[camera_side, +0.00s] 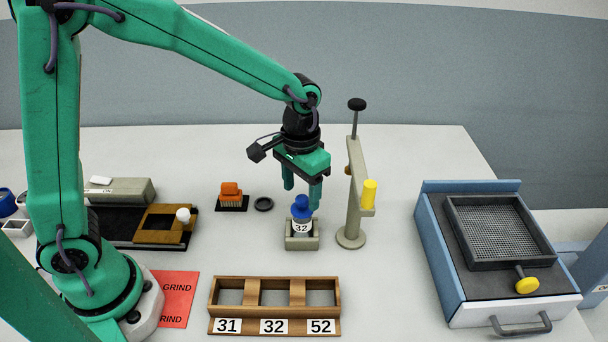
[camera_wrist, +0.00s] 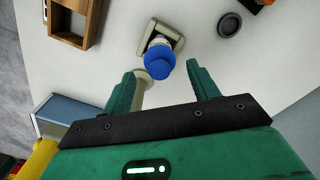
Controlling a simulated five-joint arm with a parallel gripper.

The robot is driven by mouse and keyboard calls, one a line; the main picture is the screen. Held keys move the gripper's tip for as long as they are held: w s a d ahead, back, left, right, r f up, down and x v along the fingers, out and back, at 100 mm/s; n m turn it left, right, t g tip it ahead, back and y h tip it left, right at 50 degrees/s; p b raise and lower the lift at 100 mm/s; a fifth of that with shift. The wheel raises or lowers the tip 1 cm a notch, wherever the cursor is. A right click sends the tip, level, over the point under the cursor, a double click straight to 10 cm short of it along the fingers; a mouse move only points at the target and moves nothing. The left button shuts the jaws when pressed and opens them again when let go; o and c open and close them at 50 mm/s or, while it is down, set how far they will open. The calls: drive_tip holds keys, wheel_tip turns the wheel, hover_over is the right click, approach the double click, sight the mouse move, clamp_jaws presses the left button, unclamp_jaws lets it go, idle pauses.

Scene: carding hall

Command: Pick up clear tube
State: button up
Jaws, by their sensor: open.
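The tube (camera_side: 302,215) has a blue rounded top and a white label reading 32. It stands upright in a small grey holder (camera_side: 303,243). In the wrist view its blue top (camera_wrist: 160,62) lies just beyond the gap between the fingertips, with the holder (camera_wrist: 160,38) behind it. My gripper (camera_side: 302,194) points down over the tube, its fingertips close to the blue top. The jaws are open and empty, and in the wrist view the fingers (camera_wrist: 162,76) stand apart. I cannot tell how clear the tube's body is.
A wooden rack (camera_side: 274,326) with compartments labelled 31, 32 and 52 lies in front. An orange brush (camera_side: 231,190) and black ring (camera_side: 263,204) sit to the left. A blue-sided sieve box (camera_side: 435,260) is far right.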

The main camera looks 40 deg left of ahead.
sight(302, 198)
drive_tip(key=shift+f, duration=2.45)
drive_tip(key=shift+w, duration=0.1)
drive_tip(key=c, duration=1.3)
drive_tip(key=shift+r, duration=0.15)
drive_tip(key=shift+r, duration=1.6)
drive_tip(key=s+d+r, duration=0.3)
drive_tip(key=s+d, duration=0.1)
drive_tip(key=s+d+r, duration=0.4)
drive_tip(key=shift+s+r, duration=0.3)
drive_tip(key=shift+s, duration=0.05)
